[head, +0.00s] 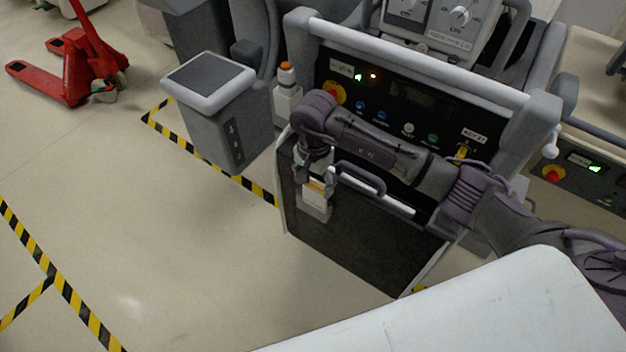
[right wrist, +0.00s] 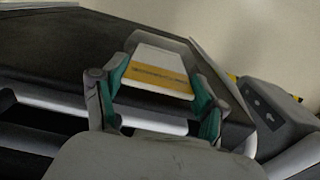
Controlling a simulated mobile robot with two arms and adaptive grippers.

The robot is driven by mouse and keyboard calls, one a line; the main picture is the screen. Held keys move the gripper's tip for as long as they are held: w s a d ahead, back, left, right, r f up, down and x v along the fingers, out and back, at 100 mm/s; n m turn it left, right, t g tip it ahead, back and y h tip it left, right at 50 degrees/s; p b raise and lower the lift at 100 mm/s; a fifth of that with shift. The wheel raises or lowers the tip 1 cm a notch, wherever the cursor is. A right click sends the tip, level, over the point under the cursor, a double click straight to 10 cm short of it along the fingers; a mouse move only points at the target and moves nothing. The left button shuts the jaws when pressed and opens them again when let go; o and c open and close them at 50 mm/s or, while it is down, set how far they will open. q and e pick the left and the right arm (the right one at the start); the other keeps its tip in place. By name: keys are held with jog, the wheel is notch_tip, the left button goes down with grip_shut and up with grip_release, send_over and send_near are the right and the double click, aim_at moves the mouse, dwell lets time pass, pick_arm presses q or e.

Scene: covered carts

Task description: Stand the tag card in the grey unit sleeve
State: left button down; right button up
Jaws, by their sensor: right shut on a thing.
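The tag card (right wrist: 158,62) is pale with an orange-yellow band across it. My right gripper (right wrist: 163,95) is shut on its edges, with a green-lined finger on each side. In the head view the gripper (head: 314,172) is at the upper left of the unit's dark front panel, and the card (head: 314,187) points down below it. The grey sleeve (head: 316,209) is on that panel at the card's lower end. In the right wrist view the sleeve's grey edge (right wrist: 184,45) shows around the card's far end. I cannot tell how deep the card sits. My left gripper is not in view.
The covered cart (head: 350,240) has a black handle (head: 360,178) and a white bar right of the sleeve. A grey pedestal (head: 215,120) stands to the left. A red pallet jack (head: 75,65) is farther back. Open floor lies at left, with yellow-black tape.

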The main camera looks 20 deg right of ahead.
jog(key=o, duration=1.1)
jog(key=shift+r, duration=0.2)
notch_tip(320, 180, up, 12)
jog(key=shift+f, duration=0.15)
